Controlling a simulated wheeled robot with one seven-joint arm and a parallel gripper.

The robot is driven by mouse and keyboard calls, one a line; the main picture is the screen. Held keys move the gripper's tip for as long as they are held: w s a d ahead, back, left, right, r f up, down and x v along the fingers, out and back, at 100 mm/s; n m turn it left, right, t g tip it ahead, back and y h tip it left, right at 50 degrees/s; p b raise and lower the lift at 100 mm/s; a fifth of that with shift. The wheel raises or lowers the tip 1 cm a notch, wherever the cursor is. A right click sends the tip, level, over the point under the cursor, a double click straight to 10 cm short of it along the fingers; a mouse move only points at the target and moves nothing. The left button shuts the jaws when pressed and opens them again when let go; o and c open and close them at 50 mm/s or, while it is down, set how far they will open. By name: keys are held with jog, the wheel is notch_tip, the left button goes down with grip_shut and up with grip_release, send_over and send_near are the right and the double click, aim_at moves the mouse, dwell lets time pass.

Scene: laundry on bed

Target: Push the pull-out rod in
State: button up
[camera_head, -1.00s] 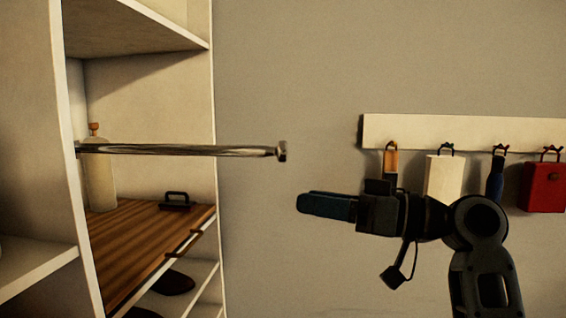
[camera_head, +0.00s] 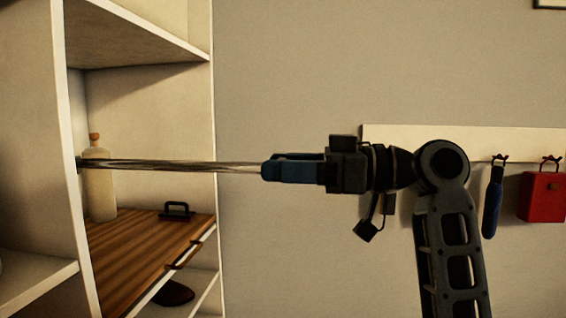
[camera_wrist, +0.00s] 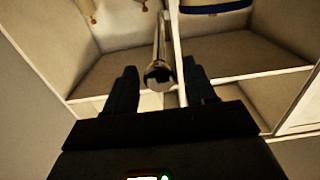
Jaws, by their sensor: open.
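The pull-out rod (camera_head: 180,166) is a shiny metal bar that sticks out level to the right from the open cabinet. My gripper (camera_head: 268,171) is at the rod's outer end and in line with it, and hides the knob there in the head view. In the wrist view the rod's end knob (camera_wrist: 158,74) lies between the two fingers of my open gripper (camera_wrist: 163,88), with gaps visible on both sides. I cannot tell whether anything touches the knob.
The white cabinet (camera_head: 213,110) holds a pale bottle (camera_head: 99,185) behind the rod and a wooden board (camera_head: 140,250) with a dark handle below. A wall rack (camera_head: 400,135) at right carries a blue item (camera_head: 493,200) and a red bag (camera_head: 542,196). Space beneath the rod's outer half is clear.

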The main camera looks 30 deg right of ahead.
jog(key=shift+w+a, duration=0.15)
jog(key=shift+a, duration=0.05)
grip_shut()
dwell(0.5)
